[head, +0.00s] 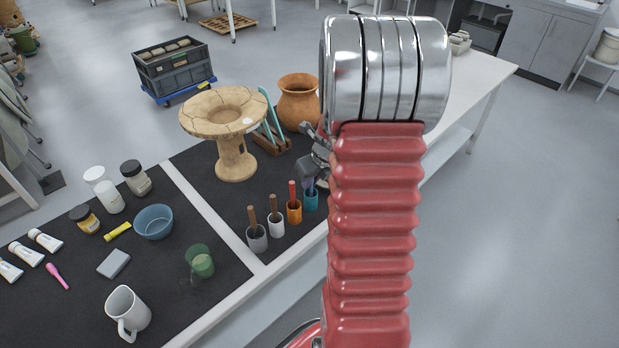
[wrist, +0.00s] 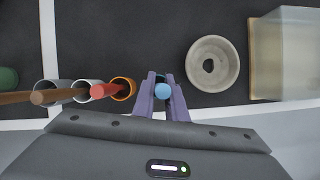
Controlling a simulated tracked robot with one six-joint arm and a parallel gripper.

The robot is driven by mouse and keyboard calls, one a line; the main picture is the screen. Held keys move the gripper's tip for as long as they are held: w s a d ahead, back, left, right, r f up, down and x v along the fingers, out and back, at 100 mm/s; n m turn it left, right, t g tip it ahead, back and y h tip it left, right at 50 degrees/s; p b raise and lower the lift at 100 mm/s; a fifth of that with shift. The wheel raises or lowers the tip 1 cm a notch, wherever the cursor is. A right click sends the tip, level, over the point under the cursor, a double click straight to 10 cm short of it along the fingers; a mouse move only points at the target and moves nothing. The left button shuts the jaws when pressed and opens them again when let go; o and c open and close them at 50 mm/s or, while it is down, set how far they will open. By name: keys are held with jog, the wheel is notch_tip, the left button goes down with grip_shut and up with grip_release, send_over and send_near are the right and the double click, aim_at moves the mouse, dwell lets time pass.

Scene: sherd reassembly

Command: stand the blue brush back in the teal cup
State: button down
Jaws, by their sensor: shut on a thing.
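The teal cup (head: 311,201) stands upright at the right end of a row of cups near the table's front edge in the head view. My gripper (head: 312,180) is directly above it, partly hidden by my red arm. In the wrist view my gripper (wrist: 161,92) is shut on the blue brush (wrist: 162,91), whose round end shows between the two fingers, so it is seen end-on. I cannot tell whether the brush's lower end is inside the cup.
Left of the teal cup stand an orange cup (head: 294,213) with a red brush, a white cup (head: 276,226) and a grey cup (head: 257,240), each with a brown-handled brush. A pedestal bowl (head: 236,160) and terracotta pot (head: 299,105) stand behind. A round grey ring (wrist: 212,40) lies right of the gripper.

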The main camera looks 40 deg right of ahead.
jog(key=shift+f, duration=0.3)
jog(key=c, duration=1.7)
grip_release()
jog(key=shift+s+r, duration=0.1)
jog(key=shift+r, duration=0.05)
jog(key=v, duration=1.3)
jog(key=shift+r, duration=0.2)
